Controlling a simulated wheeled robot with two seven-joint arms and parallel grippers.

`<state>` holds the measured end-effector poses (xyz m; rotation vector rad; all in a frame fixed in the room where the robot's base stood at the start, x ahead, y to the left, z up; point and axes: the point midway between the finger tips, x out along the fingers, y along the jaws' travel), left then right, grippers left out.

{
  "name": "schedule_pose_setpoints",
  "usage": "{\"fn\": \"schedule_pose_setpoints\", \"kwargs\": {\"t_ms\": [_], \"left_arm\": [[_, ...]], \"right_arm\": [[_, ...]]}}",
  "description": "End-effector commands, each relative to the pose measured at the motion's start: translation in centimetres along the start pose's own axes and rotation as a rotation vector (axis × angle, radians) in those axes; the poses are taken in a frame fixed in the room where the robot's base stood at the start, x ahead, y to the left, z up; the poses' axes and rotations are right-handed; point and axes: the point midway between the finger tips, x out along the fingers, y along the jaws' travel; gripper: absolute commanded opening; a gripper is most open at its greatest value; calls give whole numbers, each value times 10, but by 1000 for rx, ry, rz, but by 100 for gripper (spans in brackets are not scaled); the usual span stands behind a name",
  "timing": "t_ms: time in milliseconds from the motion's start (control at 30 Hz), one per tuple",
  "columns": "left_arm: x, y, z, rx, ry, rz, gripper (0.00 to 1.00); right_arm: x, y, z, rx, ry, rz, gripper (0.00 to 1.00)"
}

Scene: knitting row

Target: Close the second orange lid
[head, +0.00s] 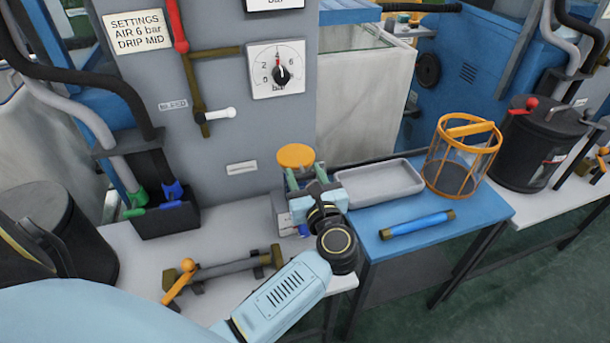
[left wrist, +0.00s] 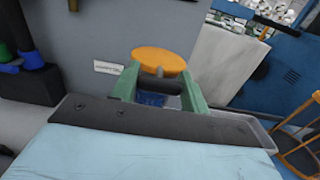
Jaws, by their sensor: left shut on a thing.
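The orange lid (head: 295,156) is a round disc standing above a small grey box (head: 284,216) at the right end of the grey bench. It also shows in the left wrist view (left wrist: 160,58), just beyond the fingertips. My left gripper (head: 307,176) reaches it from the front, its green fingers on either side of a dark grip piece at the lid's near side. In the left wrist view the gripper (left wrist: 156,82) is shut on this piece. Much of the box is hidden behind the gripper. A second orange lid cannot be made out. My right gripper is out of view.
A blue table (head: 476,222) at the right holds a grey tray (head: 378,184), a blue rod (head: 418,223) and an orange-framed basket (head: 463,160). An orange-handled lever bar (head: 225,268) lies left of my forearm. A grey panel with a gauge (head: 277,70) rises behind.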

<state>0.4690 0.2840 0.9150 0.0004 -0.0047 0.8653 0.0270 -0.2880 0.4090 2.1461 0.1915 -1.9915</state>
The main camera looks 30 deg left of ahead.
Motion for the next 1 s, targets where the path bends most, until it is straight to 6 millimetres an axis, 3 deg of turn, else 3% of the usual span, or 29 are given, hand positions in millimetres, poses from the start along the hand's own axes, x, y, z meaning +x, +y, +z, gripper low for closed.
{"fn": "schedule_pose_setpoints", "kwargs": {"t_ms": [100,300,333,500,800,1000], "left_arm": [[-2,0,-7,3,14,-1,4],[-2,0,-6,4,15,-2,4],[-2,0,-6,4,15,-2,46],[-2,0,-5,4,11,-1,67],[-3,0,-3,2,7,-1,67],[-30,0,-4,2,11,-1,67]], "right_arm": [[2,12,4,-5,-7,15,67],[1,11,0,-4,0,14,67],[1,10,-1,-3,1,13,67],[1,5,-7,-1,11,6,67],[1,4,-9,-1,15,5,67],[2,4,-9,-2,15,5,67]]}}
